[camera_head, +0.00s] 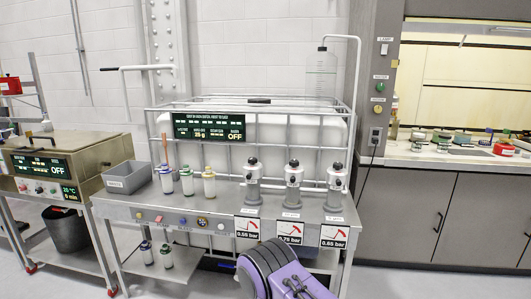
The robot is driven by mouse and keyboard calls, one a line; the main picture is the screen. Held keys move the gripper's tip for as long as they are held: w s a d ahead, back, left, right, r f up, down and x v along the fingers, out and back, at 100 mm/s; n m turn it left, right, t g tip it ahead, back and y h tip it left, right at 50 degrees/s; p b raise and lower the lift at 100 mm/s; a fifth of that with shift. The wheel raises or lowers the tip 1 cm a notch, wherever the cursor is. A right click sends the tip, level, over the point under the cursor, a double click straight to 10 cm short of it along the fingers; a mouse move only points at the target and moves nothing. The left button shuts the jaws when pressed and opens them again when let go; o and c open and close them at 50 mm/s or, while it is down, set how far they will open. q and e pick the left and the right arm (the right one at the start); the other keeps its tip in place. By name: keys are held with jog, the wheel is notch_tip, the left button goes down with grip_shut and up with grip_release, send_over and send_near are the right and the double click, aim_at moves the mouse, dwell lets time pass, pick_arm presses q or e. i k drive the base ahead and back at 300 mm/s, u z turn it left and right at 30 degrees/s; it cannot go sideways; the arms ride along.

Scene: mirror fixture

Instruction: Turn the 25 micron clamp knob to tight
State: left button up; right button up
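Three grey filter housings with dark knob-like parts near the top stand in a row on the metal bench: a left one (253,182), a middle one (292,186) and a right one (336,188). The small tags at their bases are too small to read, so I cannot tell which is the 25 micron one or how its clamp knob is set. Signs below them read about 0.58, 0.75 and 0.65 bar. A purple and black link of my own arm shows at the bottom centre, in front of the bench. Neither gripper shows.
A steel machine (45,185) stands left. A cabinet counter (430,157) with small items stands right.

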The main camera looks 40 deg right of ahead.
aim_at(251, 160)
jog(key=z, duration=0.6)
jog(key=i, duration=0.7)
jog(key=z, duration=0.8)
